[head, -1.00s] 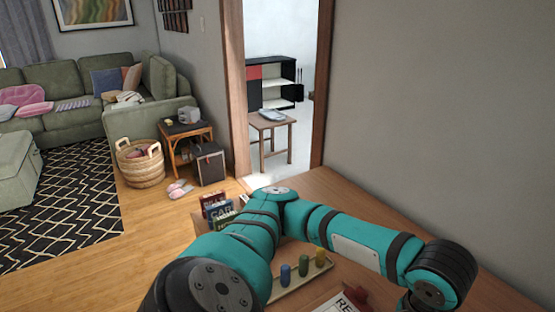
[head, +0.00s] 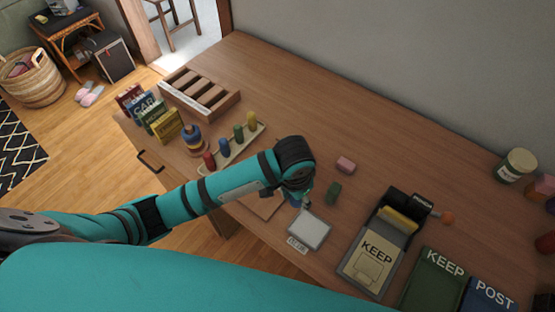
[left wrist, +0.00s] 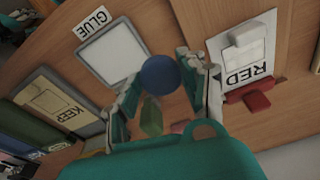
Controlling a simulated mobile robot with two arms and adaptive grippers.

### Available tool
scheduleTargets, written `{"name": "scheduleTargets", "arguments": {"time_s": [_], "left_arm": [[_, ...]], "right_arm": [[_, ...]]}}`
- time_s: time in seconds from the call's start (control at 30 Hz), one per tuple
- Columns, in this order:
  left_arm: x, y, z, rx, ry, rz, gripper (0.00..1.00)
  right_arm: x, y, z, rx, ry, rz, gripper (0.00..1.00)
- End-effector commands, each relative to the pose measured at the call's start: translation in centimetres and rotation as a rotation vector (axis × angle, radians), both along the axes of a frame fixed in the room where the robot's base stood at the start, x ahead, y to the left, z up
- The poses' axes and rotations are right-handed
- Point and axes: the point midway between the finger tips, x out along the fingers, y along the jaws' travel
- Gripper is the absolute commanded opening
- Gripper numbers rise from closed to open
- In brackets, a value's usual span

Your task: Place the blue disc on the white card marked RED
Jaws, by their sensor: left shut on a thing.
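My left gripper (left wrist: 160,78) is shut on the blue disc (left wrist: 160,74), which shows as round between its two fingertips. In the head view the left gripper (head: 302,196) hangs over the desk, mostly behind its own wrist, with a sliver of the blue disc (head: 296,203) showing. The white card marked RED (left wrist: 247,77) lies right of the gripper in the left wrist view, with a pale block-like thing (left wrist: 245,50) on it. The disc appears above the desk, apart from the card. In the head view the card is not visible. My right gripper is out of view.
A red thing (left wrist: 258,102) touches the RED card's edge. A grey-framed tray (head: 310,230) with a GLUE label, a green block (head: 333,193) and a pink block (head: 345,165) are nearby. A peg board (head: 232,150) stands left. The desk's back middle is clear.

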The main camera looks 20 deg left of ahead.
Motion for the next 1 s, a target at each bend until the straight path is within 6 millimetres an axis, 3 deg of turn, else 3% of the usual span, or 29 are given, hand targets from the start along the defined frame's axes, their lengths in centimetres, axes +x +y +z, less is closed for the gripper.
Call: {"name": "scheduleTargets", "arguments": {"time_s": [0.1,0.4,0.67,0.83,1.0], "left_arm": [[2.7,2.5,-0.1,0.005,-0.001,0.007,0.26],[8.1,7.1,-0.8,0.003,0.0,0.004,0.26],[10.1,8.8,-1.0,0.001,-0.001,0.003,0.26],[10.0,8.7,-3.5,0.0,0.002,0.001,0.26],[10.0,8.8,-4.7,0.0,0.0,0.001,0.26]], "right_arm": [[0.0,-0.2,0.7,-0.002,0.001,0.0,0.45],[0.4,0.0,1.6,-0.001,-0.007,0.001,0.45],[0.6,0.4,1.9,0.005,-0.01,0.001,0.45],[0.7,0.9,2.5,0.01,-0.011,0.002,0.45],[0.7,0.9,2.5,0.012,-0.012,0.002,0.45]]}}
